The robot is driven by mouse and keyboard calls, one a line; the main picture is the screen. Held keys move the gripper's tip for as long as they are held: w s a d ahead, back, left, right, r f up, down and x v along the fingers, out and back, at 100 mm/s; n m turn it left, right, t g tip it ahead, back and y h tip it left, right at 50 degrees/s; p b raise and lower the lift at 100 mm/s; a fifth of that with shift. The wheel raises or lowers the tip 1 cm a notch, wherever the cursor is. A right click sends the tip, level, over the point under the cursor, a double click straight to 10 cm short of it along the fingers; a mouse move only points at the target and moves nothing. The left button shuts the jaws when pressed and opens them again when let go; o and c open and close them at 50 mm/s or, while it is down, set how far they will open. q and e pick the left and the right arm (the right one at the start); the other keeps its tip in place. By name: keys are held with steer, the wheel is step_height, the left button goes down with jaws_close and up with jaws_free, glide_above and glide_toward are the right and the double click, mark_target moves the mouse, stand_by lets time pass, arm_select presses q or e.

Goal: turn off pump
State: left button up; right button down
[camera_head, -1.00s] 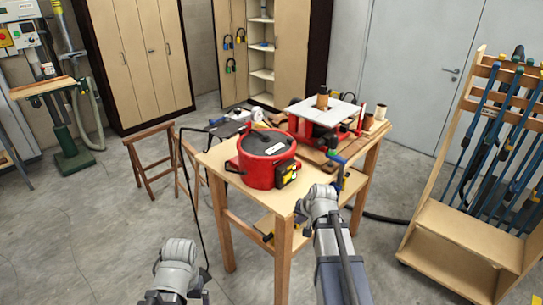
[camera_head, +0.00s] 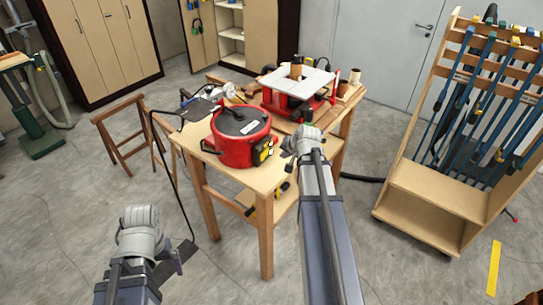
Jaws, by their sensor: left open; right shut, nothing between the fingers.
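The pump is likely the red round machine (camera_head: 240,135) with a dark lid, standing on the wooden table. A small yellow and black panel (camera_head: 264,150) is on its right front side. My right gripper (camera_head: 291,163) is beside the table's right front, just right of the panel and apart from it as far as I can tell. It is shut and empty, its fingers small in view. My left gripper (camera_head: 176,262) is low in front of the table, over the floor, open and empty, far from the red machine.
A red machine with a white top (camera_head: 298,82) stands behind on the wooden table (camera_head: 205,162). A wooden sawhorse (camera_head: 118,125) is to the left. A clamp rack (camera_head: 440,205) stands on the right. A black hose lies on the floor beside the table.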

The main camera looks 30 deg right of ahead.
mark_target(265, 154)
steer(key=b+x, duration=0.8)
steer(key=x, duration=0.2)
steer(key=shift+w+f, duration=0.1)
steer(key=shift+f, duration=0.2)
steer(key=shift+w+a+r, duration=0.2)
steer(key=shift+w+a, duration=0.15)
steer(key=shift+w, duration=0.15)
steer(key=shift+w+a+r, duration=0.2)
steer(key=shift+w+a, duration=0.15)
steer(key=shift+w, duration=0.15)
steer(key=shift+w+a, duration=0.4)
steer(key=shift+w, duration=0.1)
steer(key=shift+w+a, duration=0.25)
steer(key=shift+d, duration=0.15)
